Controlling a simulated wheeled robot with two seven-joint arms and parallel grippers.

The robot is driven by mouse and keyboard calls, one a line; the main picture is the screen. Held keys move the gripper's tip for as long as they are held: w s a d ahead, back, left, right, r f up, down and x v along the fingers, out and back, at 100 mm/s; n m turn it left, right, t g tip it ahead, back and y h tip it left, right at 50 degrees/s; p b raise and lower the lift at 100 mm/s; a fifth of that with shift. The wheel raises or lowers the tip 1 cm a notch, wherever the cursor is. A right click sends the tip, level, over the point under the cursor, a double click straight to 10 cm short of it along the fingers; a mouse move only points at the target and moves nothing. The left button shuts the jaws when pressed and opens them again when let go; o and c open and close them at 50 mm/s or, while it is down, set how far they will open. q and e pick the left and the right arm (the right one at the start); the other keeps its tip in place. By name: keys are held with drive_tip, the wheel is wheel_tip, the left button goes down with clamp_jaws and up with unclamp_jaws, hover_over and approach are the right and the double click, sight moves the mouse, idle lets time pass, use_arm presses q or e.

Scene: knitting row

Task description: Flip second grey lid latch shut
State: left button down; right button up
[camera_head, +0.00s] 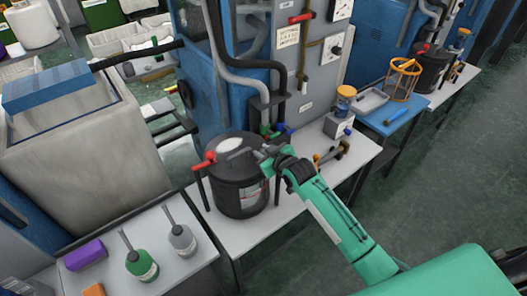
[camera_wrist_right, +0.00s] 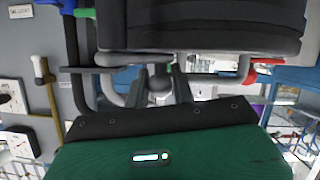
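The black round pot (camera_head: 240,195) stands on the white table, its lid (camera_head: 232,152) on top. A red-handled latch (camera_head: 204,160) is at the pot's left rim. A grey bar (camera_head: 240,153) lies on the lid's right side, close to my right gripper (camera_head: 268,151). In the right wrist view the pot's dark side (camera_wrist_right: 200,30) fills the top. There a round grey knob (camera_wrist_right: 160,83) sits between the two fingers of my right gripper (camera_wrist_right: 160,92). The fingers are apart, but whether they press on the knob is unclear. My left gripper is not in view.
A blue machine with pipes and hoses (camera_head: 250,75) stands right behind the pot.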

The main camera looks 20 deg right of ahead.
drive_tip(key=o, duration=0.4)
drive_tip(key=b+v, duration=0.2)
drive_tip(key=v, duration=1.2)
drive_tip(key=shift+b, duration=0.3)
